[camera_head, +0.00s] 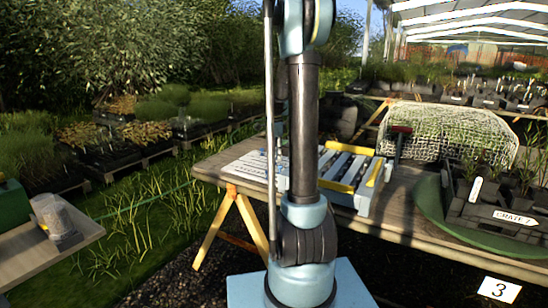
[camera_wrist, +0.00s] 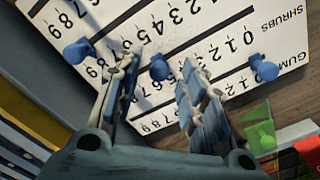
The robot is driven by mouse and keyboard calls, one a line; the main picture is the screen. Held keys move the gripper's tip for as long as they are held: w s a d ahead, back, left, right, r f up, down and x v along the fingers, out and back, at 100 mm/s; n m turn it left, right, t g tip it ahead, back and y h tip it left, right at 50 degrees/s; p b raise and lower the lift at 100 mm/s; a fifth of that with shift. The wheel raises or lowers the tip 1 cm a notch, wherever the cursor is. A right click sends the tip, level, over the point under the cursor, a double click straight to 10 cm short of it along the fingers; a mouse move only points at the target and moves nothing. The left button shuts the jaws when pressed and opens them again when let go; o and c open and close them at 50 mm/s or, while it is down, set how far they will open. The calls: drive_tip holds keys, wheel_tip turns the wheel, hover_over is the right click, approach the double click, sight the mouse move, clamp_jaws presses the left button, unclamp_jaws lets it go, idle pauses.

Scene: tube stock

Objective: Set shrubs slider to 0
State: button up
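The white number board (camera_wrist: 280,88) fills the top of the wrist view, tilted, with slanting rows of digits and the labels SHRUBS and GUM at its right. Blue slider knobs show at the left (camera_wrist: 78,50), middle (camera_wrist: 158,68) and right (camera_wrist: 265,68); the right one is near a 0. Which knob belongs to SHRUBS I cannot tell for sure. My gripper (camera_wrist: 163,72) is open, with the middle knob between its fingertips in the picture; contact is unclear.
A wooden table (camera_head: 415,215) holds a blue-grey rack (camera_head: 362,200) with yellow bars, a netted mound (camera_head: 448,130) and a plant crate (camera_head: 495,212). A green piece (camera_wrist: 262,138) lies beside the board at the lower right.

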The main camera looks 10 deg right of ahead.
drive_tip(key=shift+f, duration=0.35)
drive_tip(key=shift+c, duration=0.3)
clamp_jaws()
hover_over(254, 160)
drive_tip(key=shift+w+r, duration=0.1)
drive_tip(key=shift+w, duration=0.1)
drive_tip(key=shift+o, duration=0.3)
unclamp_jaws()
drive_tip(key=shift+a, duration=0.1)
wheel_tip(254, 160, up, 12)
